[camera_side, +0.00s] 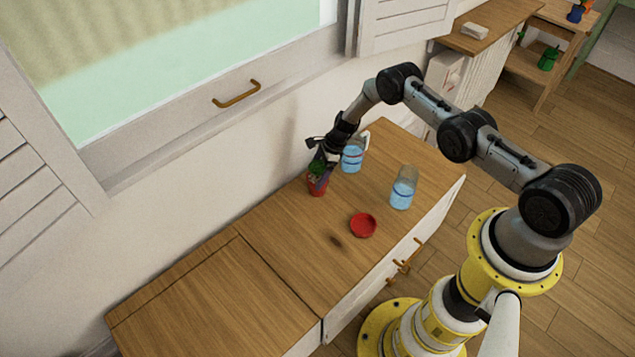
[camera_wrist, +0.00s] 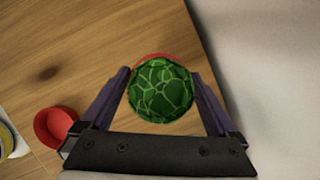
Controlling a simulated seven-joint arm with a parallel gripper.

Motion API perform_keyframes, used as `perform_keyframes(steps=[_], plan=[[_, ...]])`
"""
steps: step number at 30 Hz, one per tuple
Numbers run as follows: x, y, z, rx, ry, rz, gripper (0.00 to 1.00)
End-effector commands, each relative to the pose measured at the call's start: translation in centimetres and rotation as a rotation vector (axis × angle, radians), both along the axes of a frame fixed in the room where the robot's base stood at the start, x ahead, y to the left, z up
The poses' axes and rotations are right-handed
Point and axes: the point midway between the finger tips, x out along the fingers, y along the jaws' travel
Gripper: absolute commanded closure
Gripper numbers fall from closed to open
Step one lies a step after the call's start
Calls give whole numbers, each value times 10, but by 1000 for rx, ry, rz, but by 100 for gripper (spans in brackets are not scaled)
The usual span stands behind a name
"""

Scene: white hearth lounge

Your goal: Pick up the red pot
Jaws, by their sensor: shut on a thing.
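The red pot (camera_side: 317,188) is on or just above the wooden cabinet top, near the wall, with a green round plant in it. My gripper (camera_side: 319,176) comes down over it from above and is shut on it. In the wrist view the green patterned plant ball (camera_wrist: 161,90) fills the space between the two purple fingers of my gripper (camera_wrist: 161,88). Only a thin arc of the red pot's rim (camera_wrist: 153,56) shows behind the plant. I cannot tell whether the pot's base touches the wood.
A red dish (camera_side: 363,225) lies on the cabinet top (camera_side: 290,240), and shows in the wrist view (camera_wrist: 55,126). Two blue-and-clear glasses stand nearby, one (camera_side: 352,158) close behind my gripper, one (camera_side: 403,188) to the right. The wall is close behind. The cabinet's left part is clear.

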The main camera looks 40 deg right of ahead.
Motion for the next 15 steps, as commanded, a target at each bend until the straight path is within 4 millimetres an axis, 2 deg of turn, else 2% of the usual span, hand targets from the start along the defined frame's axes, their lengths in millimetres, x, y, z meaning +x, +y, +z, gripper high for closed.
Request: perform_keyframes(steps=[1, 4, 15], plan=[[0, 0, 0, 0, 1, 0, 77], [0, 0, 0, 0, 1, 0, 95], [2, 0, 5, 0, -2, 0, 96]])
